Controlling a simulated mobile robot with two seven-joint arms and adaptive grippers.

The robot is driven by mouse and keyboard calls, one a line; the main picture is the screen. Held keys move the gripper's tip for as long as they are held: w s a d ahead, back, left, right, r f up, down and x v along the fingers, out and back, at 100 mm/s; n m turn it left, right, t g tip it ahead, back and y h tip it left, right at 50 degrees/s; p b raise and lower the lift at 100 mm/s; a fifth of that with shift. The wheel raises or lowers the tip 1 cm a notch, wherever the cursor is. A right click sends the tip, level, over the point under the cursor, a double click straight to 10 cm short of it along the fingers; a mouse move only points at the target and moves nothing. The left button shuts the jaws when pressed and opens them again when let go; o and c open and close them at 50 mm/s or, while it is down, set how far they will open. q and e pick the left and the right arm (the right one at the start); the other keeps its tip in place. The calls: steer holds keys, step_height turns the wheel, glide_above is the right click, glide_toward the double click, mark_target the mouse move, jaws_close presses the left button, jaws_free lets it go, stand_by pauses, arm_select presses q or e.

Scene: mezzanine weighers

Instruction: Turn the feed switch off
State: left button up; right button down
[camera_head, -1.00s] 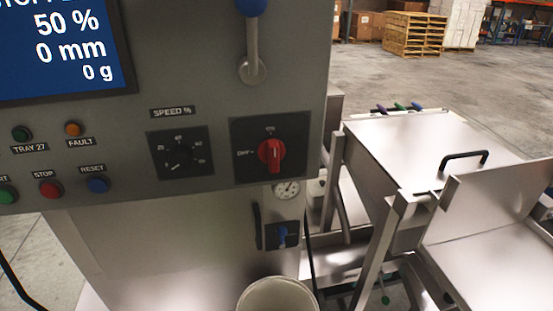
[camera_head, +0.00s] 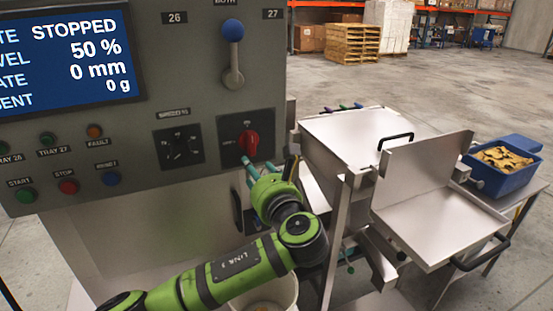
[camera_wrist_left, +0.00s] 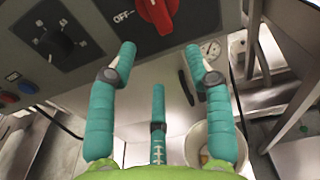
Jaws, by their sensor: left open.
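The red feed switch (camera_head: 249,143) is a rotary knob on a dark square plate at the lower right of the grey panel. Its handle stands roughly upright, not toward the OFF label on its left. In the left wrist view the red knob (camera_wrist_left: 157,12) is cut by the top edge, with OFF (camera_wrist_left: 123,17) to its left. My left gripper (camera_head: 249,171) is just below the knob, its teal fingers raised toward the panel. In the wrist view the left gripper (camera_wrist_left: 160,55) is open and empty, its fingertips apart from the knob. My right gripper is not in view.
The speed dial (camera_head: 179,147) is left of the switch, and a blue-knobbed lever (camera_head: 232,52) is above it. Several buttons, including the red stop button (camera_head: 68,187), are further left. A pale bucket (camera_head: 283,293) stands below. A steel weigher (camera_head: 350,130) is right.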

mark_target(251, 146)
arm_select(q)
step_height(251, 146, up, 4)
steer(key=s+d+m, duration=0.1)
steer(key=s, duration=0.1)
steer(key=shift+t, duration=0.4)
steer(key=p+x, duration=0.1)
steer(key=x, duration=0.2)
steer(key=p+x, duration=0.1)
steer(key=x, duration=0.1)
steer(key=shift+w+f+p, duration=0.25)
steer(key=shift+w+p, duration=0.05)
steer(key=shift+w, duration=0.1)
steer(key=shift+w+a, duration=0.2)
steer(key=shift+w, duration=0.4)
steer(key=shift+w+f+p, duration=0.15)
steer(key=shift+w+p, duration=0.1)
steer(key=shift+p, duration=0.05)
jaws_close()
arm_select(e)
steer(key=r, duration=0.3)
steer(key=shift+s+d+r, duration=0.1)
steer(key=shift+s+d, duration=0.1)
